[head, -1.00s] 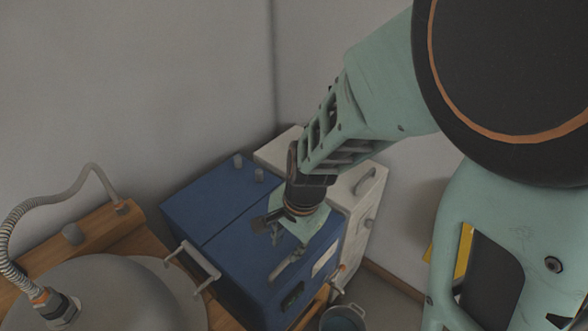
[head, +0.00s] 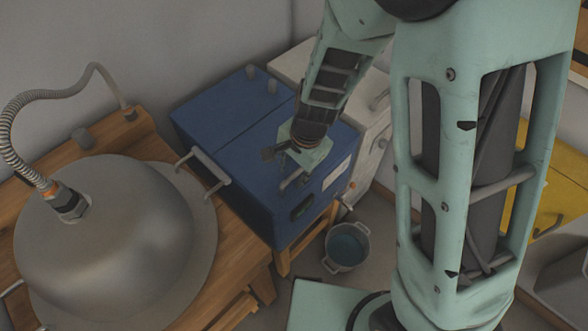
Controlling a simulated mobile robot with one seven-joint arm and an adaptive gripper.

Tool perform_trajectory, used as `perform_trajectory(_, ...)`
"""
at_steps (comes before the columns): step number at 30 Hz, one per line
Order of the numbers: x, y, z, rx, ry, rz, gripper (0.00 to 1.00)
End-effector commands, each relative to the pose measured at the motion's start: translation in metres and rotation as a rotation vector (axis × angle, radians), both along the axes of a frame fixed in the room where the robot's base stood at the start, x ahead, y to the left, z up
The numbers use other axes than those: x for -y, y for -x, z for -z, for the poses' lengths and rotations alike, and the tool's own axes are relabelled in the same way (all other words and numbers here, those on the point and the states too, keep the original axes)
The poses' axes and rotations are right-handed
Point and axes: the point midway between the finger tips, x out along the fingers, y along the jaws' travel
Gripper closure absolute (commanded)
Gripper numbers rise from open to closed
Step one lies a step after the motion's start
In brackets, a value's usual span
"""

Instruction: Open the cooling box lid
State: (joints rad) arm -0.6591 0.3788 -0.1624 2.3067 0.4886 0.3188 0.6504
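The blue cooling box (head: 250,185) stands on a wooden stand behind the still. Its lid (head: 262,150) is closed, with a seam across the top and two small pegs on the far part.
A large metal still dome (head: 105,235) with a corrugated hose (head: 45,110) sits on a wooden table at left. A bucket (head: 347,246) stands on the floor before the box. A white cabinet (head: 368,140) is behind the box; a yellow cabinet (head: 548,190) is at right.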

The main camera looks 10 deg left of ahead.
Motion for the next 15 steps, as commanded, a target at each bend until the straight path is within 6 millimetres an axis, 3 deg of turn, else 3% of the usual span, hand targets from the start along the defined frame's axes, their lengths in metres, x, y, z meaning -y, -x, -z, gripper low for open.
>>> perform_trajectory(1, 0.0000, 0.0000, -0.0002, 0.000, 0.000, 0.000, 0.77)
perform_trajectory(7, 0.0001, 0.0001, -0.0002, 0.000, 0.000, 0.000, 0.99)
perform_trajectory(15, 0.0001, 0.0001, -0.0003, 0.000, 0.000, 0.000, 1.00)
